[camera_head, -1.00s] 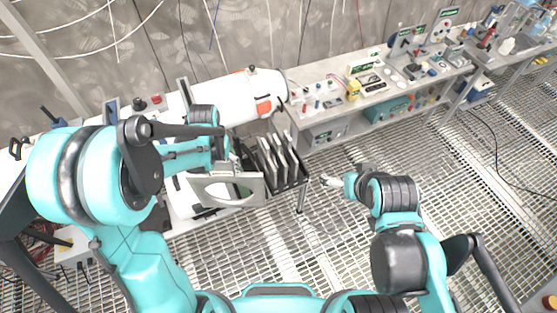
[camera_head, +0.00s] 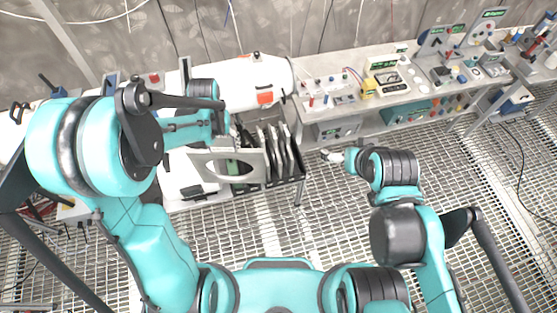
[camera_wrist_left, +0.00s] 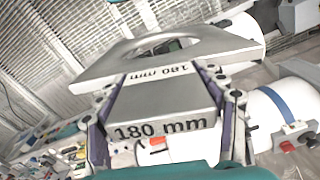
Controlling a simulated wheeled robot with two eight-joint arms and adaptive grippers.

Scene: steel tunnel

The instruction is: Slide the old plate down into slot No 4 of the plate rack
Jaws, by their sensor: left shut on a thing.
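The old plate (camera_head: 205,172) is a flat grey plate with a large oval hole. My left gripper (camera_head: 222,142) is shut on it. In the left wrist view the plate (camera_wrist_left: 110,72) extends beyond the fingers (camera_wrist_left: 168,110), and its thick near block is marked "180 mm". The plate rack (camera_head: 290,185) is a black open frame with several grey plates standing upright at its right side. The held plate overlaps the rack's left part in the head view; I cannot tell whether it touches. Slot numbers are not readable. My right gripper (camera_head: 332,156) is apart from the rack, right of it; its jaw state is unclear.
A white cylinder (camera_head: 262,78) with an orange patch lies behind the rack. A bench (camera_head: 350,108) with small devices runs to the right along the wall. The grating floor (camera_head: 250,228) in front is open.

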